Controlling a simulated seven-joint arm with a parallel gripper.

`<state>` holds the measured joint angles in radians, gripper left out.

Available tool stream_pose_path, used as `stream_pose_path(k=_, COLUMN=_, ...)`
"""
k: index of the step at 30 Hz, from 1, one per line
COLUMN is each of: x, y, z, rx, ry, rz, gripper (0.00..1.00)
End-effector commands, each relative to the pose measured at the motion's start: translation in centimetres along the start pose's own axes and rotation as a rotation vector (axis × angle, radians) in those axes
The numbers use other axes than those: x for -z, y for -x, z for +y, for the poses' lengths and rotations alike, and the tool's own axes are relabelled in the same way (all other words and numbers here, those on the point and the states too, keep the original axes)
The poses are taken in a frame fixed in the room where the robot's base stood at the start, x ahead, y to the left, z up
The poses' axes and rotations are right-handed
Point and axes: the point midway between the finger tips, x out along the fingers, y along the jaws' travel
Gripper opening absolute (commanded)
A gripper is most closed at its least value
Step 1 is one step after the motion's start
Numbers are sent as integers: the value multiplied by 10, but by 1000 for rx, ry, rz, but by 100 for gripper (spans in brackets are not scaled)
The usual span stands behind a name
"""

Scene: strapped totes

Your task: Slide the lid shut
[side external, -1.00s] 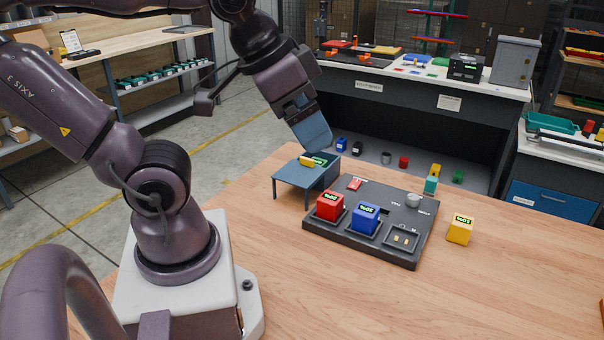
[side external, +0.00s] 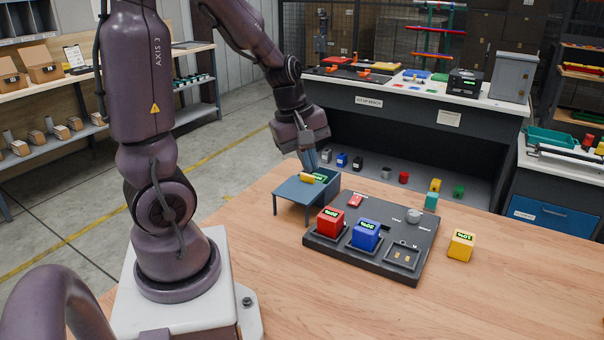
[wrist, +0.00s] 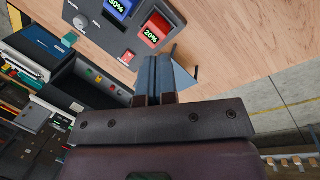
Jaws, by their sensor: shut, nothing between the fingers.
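A low blue stand with a flat top (side external: 290,191) and thin legs sits on the wooden table beside a blue box (side external: 328,183). A yellow bar (side external: 307,179) and a small green display lie on top near where they meet. The flat blue top looks like the lid, drawn out to the left, but I cannot tell lid from stand. My gripper (side external: 308,163) points down just behind the yellow bar, its fingers together and empty; I cannot tell if it touches. In the wrist view the blue-grey fingers (wrist: 156,80) hide most of the box.
A dark board (side external: 375,270) right of the box holds a red cube (side external: 330,221), a blue cube (side external: 365,235) and an empty square recess (side external: 403,256). A yellow cube (side external: 461,245) and a teal block (side external: 431,201) stand beside it. The front table is clear.

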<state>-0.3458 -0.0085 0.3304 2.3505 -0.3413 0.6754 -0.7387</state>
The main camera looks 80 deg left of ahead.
Motion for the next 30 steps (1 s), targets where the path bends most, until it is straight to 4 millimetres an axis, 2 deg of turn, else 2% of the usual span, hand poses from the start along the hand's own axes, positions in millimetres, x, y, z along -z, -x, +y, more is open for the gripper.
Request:
stream_pose_path(k=1, x=23, y=-12, z=-4, rx=4, ry=250, rz=20, gripper=0)
stream_pose_path(k=3, x=51, y=-24, z=-8, rx=-15, ry=582, rz=55, gripper=0)
stream_pose_path(k=9, x=118, y=-42, z=-22, rx=-146, ry=1436, rz=161, gripper=0)
stream_pose_path(k=12, x=138, y=-40, z=-19, rx=-253, ry=1756, rz=172, gripper=0)
stream_pose_path(k=15, x=146, y=-35, z=-14, rx=-345, ry=1982, rz=149, gripper=0)
stream_pose_path(k=18, x=149, y=-34, z=-12, rx=-390, ry=2118, rz=131, gripper=0)
stream_pose_path(k=21, x=150, y=-34, z=-12, rx=-404, ry=2179, rz=122, gripper=0)
stream_pose_path(k=26, x=153, y=-43, z=-12, rx=-404, ry=2196, rz=122, gripper=0)
stream_pose_path(k=30, x=159, y=-60, z=-12, rx=-401, ry=2199, rz=121, gripper=0)
